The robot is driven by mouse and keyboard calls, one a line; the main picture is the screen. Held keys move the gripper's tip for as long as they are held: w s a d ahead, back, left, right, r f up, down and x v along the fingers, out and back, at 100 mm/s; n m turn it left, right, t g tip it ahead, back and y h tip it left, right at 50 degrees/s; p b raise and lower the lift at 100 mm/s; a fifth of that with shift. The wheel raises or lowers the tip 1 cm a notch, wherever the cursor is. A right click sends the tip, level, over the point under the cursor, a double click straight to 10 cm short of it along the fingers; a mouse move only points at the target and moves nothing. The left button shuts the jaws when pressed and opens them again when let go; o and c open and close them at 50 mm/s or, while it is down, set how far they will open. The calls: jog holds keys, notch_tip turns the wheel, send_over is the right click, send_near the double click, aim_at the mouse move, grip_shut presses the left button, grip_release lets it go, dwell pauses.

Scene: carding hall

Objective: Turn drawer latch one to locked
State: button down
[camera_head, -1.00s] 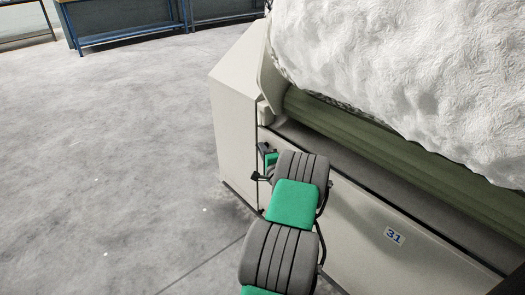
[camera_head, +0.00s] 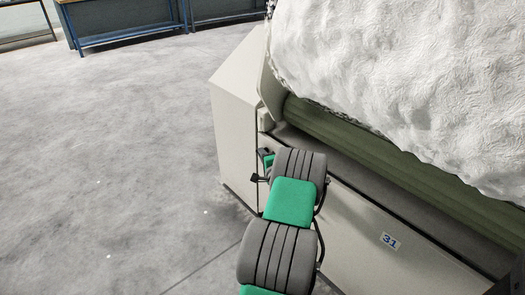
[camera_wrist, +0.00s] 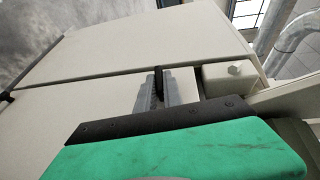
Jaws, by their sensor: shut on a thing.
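The drawer latch (camera_wrist: 158,76) shows in the wrist view as a small dark upright piece on the cream panel. My gripper (camera_wrist: 157,88) is shut on it, with a grey finger on each side. The fingers partly hide the latch, so its exact angle and any marking are hard to tell. In the head view my gripper end (camera_head: 265,158) is at the left end of the machine front, and my own arm covers the latch there.
The cream machine (camera_head: 345,215) bears the number 31 (camera_head: 390,241). A large white fibre mass (camera_head: 400,80) lies over a green roller (camera_head: 370,145). Blue-framed benches (camera_head: 130,30) stand far back; the floor at left is clear.

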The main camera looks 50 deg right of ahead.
jog(key=g+p, duration=0.1)
jog(key=p, duration=0.1)
jog(key=r+g+y+p, duration=0.1)
jog(key=p, duration=0.2)
jog(key=shift+w+r+n, duration=0.15)
jog(key=shift+r+n, duration=0.15)
jog(key=shift+n, duration=0.1)
jog(key=g+y+p, duration=0.1)
jog(key=g+p, duration=0.1)
jog(key=n+g+p, duration=0.1)
jog(key=g+p, duration=0.1)
jog(key=shift+w+f+y, duration=0.1)
jog(key=shift+w+y, duration=0.05)
jog(key=shift+y, duration=0.25)
jog(key=g, duration=0.2)
jog(key=n+g+y+p, duration=0.1)
jog(key=g, duration=0.1)
jog(key=shift+w+d+f, duration=0.1)
jog(key=shift+w, duration=0.15)
jog(key=n+g+y, duration=0.1)
jog(key=g, duration=0.3)
jog(key=shift+w+b, duration=0.2)
jog(key=shift+b, duration=0.1)
jog(key=shift+g+y, duration=0.3)
jog(key=shift+g, duration=0.1)
jog(key=c, duration=1.5)
grip_release()
jog(key=p+v, duration=0.1)
jog(key=v, duration=0.6)
jog(key=shift+r, duration=0.35)
